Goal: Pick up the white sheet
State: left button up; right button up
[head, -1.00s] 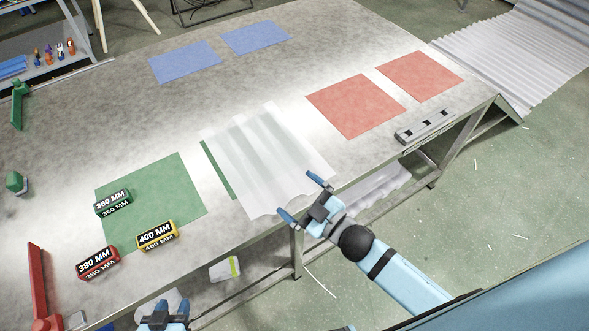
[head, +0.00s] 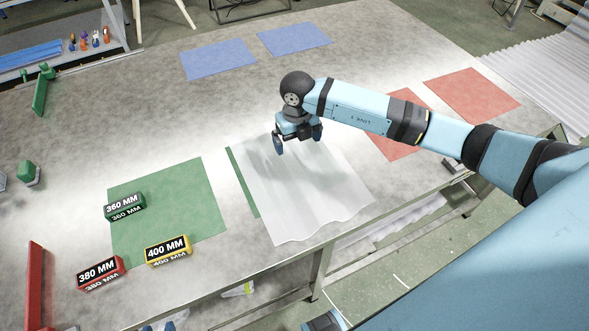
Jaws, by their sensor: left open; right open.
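The white sheet (head: 305,205) is a wavy, translucent corrugated piece. It lies on the metal table near its front edge, over a green mat whose strip (head: 243,183) shows along its left side. My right gripper (head: 298,140) is open over the sheet's far edge, fingers pointing down, one finger to each side. I cannot tell whether the fingers touch the sheet; part of the far edge is hidden behind the gripper. My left gripper (head: 160,327) shows only as blue tips at the bottom edge of the view, open and away from the sheet.
Green 360 MM (head: 124,206), red 380 MM (head: 100,273) and yellow 400 MM (head: 167,250) blocks stand around a green mat (head: 190,190) on the left. Blue mats (head: 218,58) lie at the back, red mats (head: 470,95) on the right, partly behind my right arm.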

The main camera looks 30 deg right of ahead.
send_over(294, 166)
jog(key=f, duration=0.6)
jog(key=shift+s+d+f, duration=0.2)
jog(key=shift+s+f, duration=0.05)
jog(key=shift+s, duration=0.1)
jog(key=shift+w+a+f+p, duration=0.1)
jog(key=shift+f+p, duration=0.1)
jog(key=shift+f, duration=0.7)
jog(key=shift+w+f+p, duration=0.15)
jog(key=shift+f, duration=0.75)
jog(key=shift+w+a+f+p, duration=0.1)
jog(key=shift+f+p, duration=0.1)
jog(key=shift+f, duration=0.7)
jog(key=c, duration=1.2)
jog(key=shift+r, duration=0.1)
jog(key=shift+c, duration=0.2)
